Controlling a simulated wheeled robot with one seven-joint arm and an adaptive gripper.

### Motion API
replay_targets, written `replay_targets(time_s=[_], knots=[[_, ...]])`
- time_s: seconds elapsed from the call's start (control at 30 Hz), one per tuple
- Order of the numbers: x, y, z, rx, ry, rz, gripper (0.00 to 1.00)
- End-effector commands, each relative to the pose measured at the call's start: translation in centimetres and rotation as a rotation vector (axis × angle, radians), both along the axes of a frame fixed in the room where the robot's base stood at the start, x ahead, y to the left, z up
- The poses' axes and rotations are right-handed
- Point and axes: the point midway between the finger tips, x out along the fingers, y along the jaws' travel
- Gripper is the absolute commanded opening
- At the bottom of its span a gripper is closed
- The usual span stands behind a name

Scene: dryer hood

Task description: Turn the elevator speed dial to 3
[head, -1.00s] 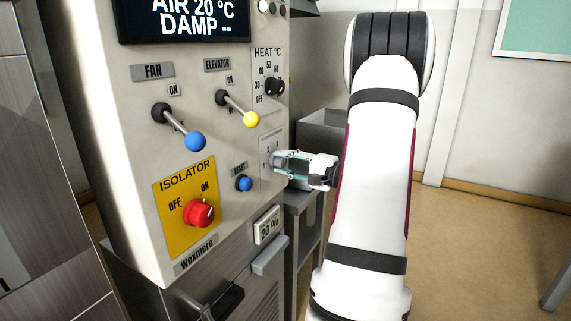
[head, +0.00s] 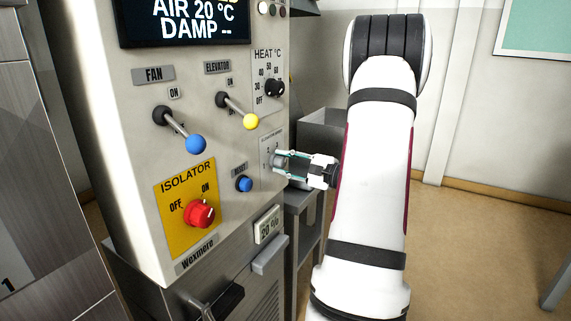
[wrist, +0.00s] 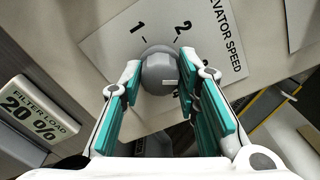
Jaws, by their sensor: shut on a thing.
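The elevator speed dial is a round grey knob (wrist: 158,70) on a pale plate (wrist: 225,50) lettered "ELEVATOR SPEED" in the wrist view. My gripper (wrist: 160,78) is shut on the knob, one teal-padded finger on each side. In the head view my gripper (head: 280,162) reaches the plate from the right, and its fingers hide part of the dial.
Left of the dial are the blue reset button (head: 244,184), the red isolator knob (head: 199,213), the yellow-tipped elevator lever (head: 250,121) and the blue-tipped fan lever (head: 195,144). The heat knob (head: 274,87) is above. A filter load label (wrist: 40,110) sits nearby.

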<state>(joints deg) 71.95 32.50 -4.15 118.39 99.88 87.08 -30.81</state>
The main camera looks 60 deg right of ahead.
Motion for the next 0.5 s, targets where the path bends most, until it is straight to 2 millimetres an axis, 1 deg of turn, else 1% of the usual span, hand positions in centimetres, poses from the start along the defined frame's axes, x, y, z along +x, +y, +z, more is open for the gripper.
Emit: replay_targets(time_s=[0.13, 0.17, 0.2, 0.23, 0.5], knots=[[-0.06, -0.05, -0.13, 0.001, 0.003, -0.002, 0.02], [-0.06, -0.05, -0.13, 0.001, 0.003, -0.002, 0.36], [-0.07, -0.05, -0.13, 0.0, 0.003, -0.002, 0.45], [-0.06, -0.04, -0.11, 0.0, 0.002, -0.002, 0.5], [-0.04, -0.02, -0.05, -0.001, 0.001, 0.0, 0.5]])
